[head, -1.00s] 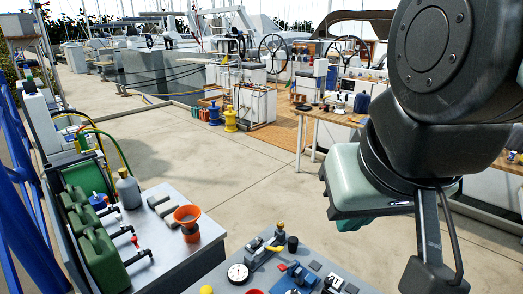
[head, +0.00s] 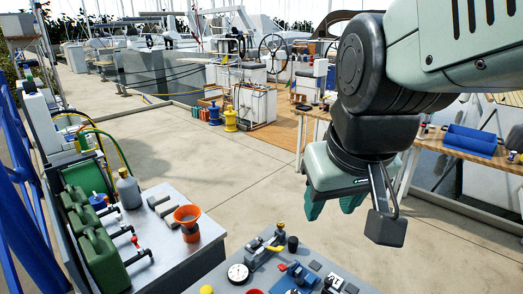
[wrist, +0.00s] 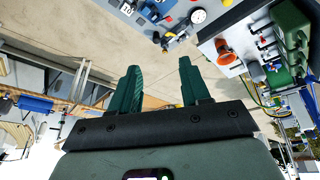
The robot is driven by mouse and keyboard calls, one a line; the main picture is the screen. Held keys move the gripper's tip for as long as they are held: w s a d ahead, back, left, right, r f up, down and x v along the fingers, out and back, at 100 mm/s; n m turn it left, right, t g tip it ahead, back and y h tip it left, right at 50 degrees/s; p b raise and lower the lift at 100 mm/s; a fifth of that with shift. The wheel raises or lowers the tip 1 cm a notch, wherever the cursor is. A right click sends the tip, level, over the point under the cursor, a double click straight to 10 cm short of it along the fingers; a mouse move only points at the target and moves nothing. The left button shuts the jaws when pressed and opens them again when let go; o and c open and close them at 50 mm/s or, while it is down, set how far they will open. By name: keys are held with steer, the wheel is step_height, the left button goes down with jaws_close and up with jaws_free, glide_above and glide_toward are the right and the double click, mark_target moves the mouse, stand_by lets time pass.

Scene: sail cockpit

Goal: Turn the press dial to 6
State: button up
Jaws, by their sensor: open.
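A grey bench panel (head: 225,285) at the bottom of the head view carries a round white-faced dial (head: 238,273) with a dark rim. The dial also shows upside down at the top of the wrist view (wrist: 198,16). I cannot read its marks or tell for sure that it is the press dial. My gripper (head: 332,207) is open and empty, in the air above and to the right of the panel. In the wrist view its two green fingers (wrist: 158,66) stand apart with only floor between them.
On the panel, a yellow-handled fitting (head: 272,247), a black cup (head: 292,244) and blue parts (head: 295,278) stand close to the dial. An orange funnel (head: 188,220) and green cans (head: 100,255) are on the left bench. Open concrete floor lies behind.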

steer(key=w+f+n+g, duration=0.2)
steer(key=w+f+n, duration=0.1)
steer(key=w+f, duration=0.75)
steer(key=n+g, duration=0.2)
glide_toward(294, 291)
steer(key=f, duration=0.8)
steer(key=shift+w+f, duration=0.2)
steer(key=shift+f, duration=0.05)
jaws_close()
